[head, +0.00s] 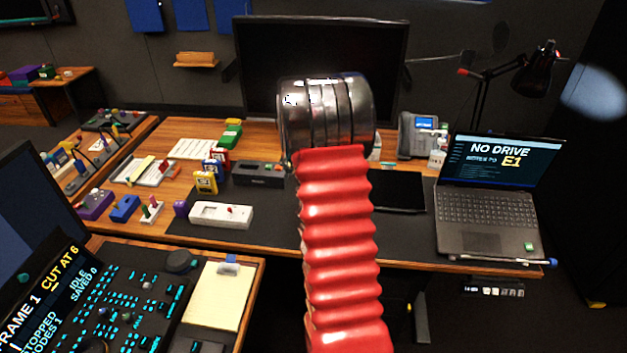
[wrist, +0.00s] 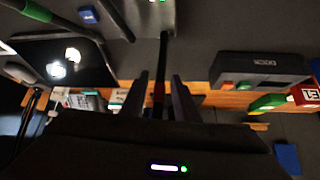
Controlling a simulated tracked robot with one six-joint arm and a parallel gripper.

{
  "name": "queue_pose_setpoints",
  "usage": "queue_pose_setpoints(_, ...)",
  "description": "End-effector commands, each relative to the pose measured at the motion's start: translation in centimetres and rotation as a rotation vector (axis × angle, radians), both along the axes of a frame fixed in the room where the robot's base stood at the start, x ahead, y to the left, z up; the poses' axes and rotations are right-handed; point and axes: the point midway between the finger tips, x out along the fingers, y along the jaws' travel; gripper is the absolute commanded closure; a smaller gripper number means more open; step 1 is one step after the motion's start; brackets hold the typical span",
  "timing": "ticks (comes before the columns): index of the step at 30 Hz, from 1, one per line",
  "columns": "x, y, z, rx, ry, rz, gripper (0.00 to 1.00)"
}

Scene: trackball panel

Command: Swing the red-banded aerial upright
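In the wrist view a thin dark aerial (wrist: 159,88) with a dull red part runs down from a grey box (wrist: 150,15) with a small green light at the top edge. My gripper (wrist: 160,82) is open, with one finger on each side of the aerial. Gaps show between the rod and both fingers, so it does not look gripped. The aerial's tilt is hard to judge from this view, and its lower end is dark against my gripper body. In the head view my red bellows arm and its metal joint hide the gripper, the aerial and the box.
A dark labelled device (head: 262,173) and a white switch box (head: 221,215) stand left of my arm. A black tablet (head: 400,191), a laptop (head: 486,200) and a desk phone (head: 417,136) are to the right. A large monitor (head: 260,60) stands behind.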

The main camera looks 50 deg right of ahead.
Motion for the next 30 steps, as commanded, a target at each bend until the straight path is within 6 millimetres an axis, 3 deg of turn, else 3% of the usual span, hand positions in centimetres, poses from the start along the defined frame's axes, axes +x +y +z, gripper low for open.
queue_pose_setpoints(30,-3.6,6.8,9.5,0.0,-0.001,-0.001,0.72)
